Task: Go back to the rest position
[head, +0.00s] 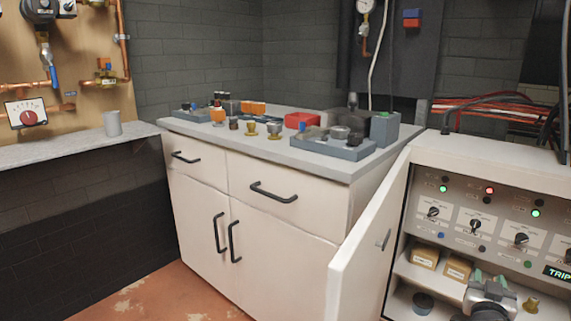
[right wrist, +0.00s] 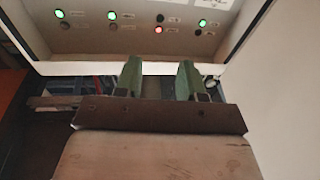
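My right gripper (head: 489,283) shows at the bottom right of the head view, in front of the lower shelf of the open control cabinet (head: 480,150). In the right wrist view its two green fingers (right wrist: 160,80) stand apart with nothing seen between them. They point toward the cabinet's panel of lights and knobs (right wrist: 130,32). My left gripper is in neither view.
The open white cabinet door (head: 368,245) stands just left of my right gripper. Small boxes (head: 424,257) and a brass part (head: 531,304) are on the cabinet shelves. A white drawer cabinet (head: 250,200) holding several parts stands at the centre. Floor shows at lower left.

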